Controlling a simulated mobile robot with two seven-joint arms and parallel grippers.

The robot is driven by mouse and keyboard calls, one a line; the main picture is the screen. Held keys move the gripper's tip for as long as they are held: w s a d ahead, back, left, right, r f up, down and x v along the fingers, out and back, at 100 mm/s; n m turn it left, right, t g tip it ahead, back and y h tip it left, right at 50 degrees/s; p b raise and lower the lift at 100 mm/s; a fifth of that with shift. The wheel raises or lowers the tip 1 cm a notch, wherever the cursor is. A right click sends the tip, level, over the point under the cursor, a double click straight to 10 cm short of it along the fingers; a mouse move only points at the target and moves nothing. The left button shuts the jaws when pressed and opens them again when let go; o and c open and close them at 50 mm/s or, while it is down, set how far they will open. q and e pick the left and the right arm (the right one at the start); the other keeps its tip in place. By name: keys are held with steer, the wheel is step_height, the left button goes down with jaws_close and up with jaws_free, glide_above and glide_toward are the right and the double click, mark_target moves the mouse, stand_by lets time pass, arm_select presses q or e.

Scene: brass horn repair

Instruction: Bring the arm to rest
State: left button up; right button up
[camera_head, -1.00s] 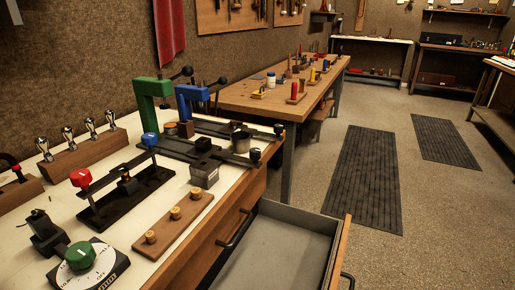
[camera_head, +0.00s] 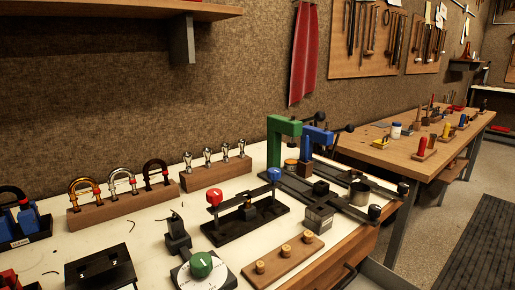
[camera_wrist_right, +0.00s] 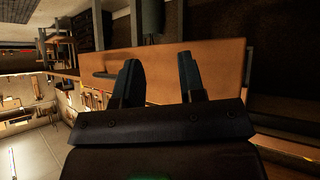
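My right gripper (camera_wrist_right: 158,82) shows in the right wrist view with its two dark fingers spread apart and nothing between them. Behind the fingers is a brown wooden panel (camera_wrist_right: 220,62) with a dark handle (camera_wrist_right: 103,75); I cannot tell whether the fingers touch it. Neither gripper shows in the head view, and my left gripper is not seen at all.
The white-topped workbench (camera_head: 140,222) holds a green clamp frame (camera_head: 283,126), a blue one (camera_head: 318,137), a black fixture (camera_head: 245,222) and a green-knobbed dial (camera_head: 201,264). A dark mat (camera_head: 470,245) lies on the floor.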

arm_select(q)
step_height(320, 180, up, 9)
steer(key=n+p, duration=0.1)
steer(key=p, duration=1)
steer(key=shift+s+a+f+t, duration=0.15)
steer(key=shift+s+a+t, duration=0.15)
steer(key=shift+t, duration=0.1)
arm_select(e)
step_height(320, 180, up, 9)
steer(key=m+t, duration=0.1)
steer(key=shift+d+r, duration=0.2)
steer(key=shift+d, duration=0.05)
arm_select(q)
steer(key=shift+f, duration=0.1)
arm_select(e)
steer(key=shift+f, duration=0.1)
